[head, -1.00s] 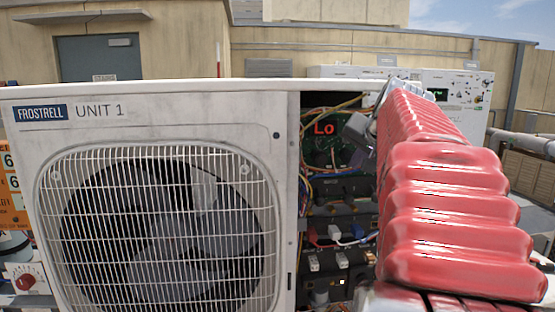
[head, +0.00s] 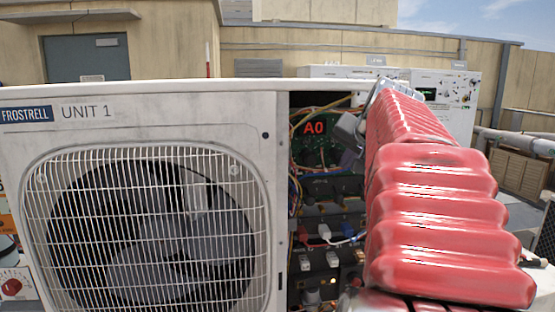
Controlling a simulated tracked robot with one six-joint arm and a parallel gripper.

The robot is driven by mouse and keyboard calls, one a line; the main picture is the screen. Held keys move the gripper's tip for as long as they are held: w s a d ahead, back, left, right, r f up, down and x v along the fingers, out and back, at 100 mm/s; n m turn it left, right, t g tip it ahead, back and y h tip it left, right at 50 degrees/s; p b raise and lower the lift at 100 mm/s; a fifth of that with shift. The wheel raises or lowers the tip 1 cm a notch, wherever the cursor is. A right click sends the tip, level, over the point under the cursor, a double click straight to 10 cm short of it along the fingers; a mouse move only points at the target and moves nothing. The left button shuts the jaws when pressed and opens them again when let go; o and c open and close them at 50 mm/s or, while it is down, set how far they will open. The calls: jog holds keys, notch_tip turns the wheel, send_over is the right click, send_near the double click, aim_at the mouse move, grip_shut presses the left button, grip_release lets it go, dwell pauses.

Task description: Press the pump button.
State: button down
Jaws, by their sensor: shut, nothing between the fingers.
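The open service bay of the Frostrell Unit 1 condenser (head: 150,96) shows to the right of its fan grille. In the bay is a green circuit board (head: 308,153) with a red lit display (head: 313,127) reading "A0". My gripper (head: 346,130) is grey, small in view and shut on nothing. It is at the right side of the board, seen in front of its right edge. I cannot tell whether it touches anything. The pump button cannot be made out; the gripper and my red-sleeved arm hide the right part of the bay.
A white panel with a green screen (head: 428,94) stands behind. A red knob (head: 12,287) shows at far left. Pipes (head: 515,140) run at right.

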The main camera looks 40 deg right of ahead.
jog(key=s+a, duration=0.3)
jog(key=s, duration=0.2)
dwell(0.8)
jog(key=shift+s, duration=0.1)
dwell(0.5)
